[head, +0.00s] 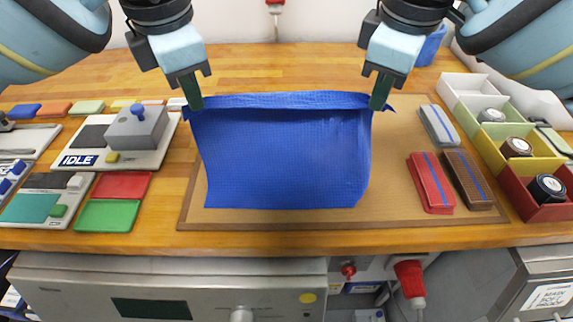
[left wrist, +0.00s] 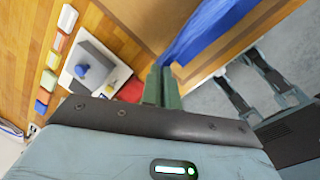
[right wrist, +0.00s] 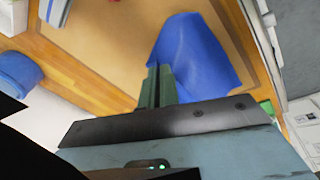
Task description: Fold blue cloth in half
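The blue cloth (head: 285,155) lies on a tan mat with a dark border (head: 430,222). Its near part is spread flat, and its far edge is raised in a band between my grippers. My left gripper (head: 195,104) is shut on the far left corner, with a bit of cloth sticking out beside it. My right gripper (head: 379,104) is shut on the far right corner in the same way. In the left wrist view the fingers (left wrist: 161,72) are together beside the cloth (left wrist: 195,35). In the right wrist view the fingers (right wrist: 159,72) are together against the cloth (right wrist: 195,55). The pinched corners are partly hidden.
Left of the mat stand a grey device marked IDLE (head: 80,160) and red and green pads (head: 108,216). On the mat's right lie a grey (head: 439,125), a red (head: 430,183) and a brown block (head: 467,180). Bins with rolls (head: 520,165) stand further right. The mat's front strip is clear.

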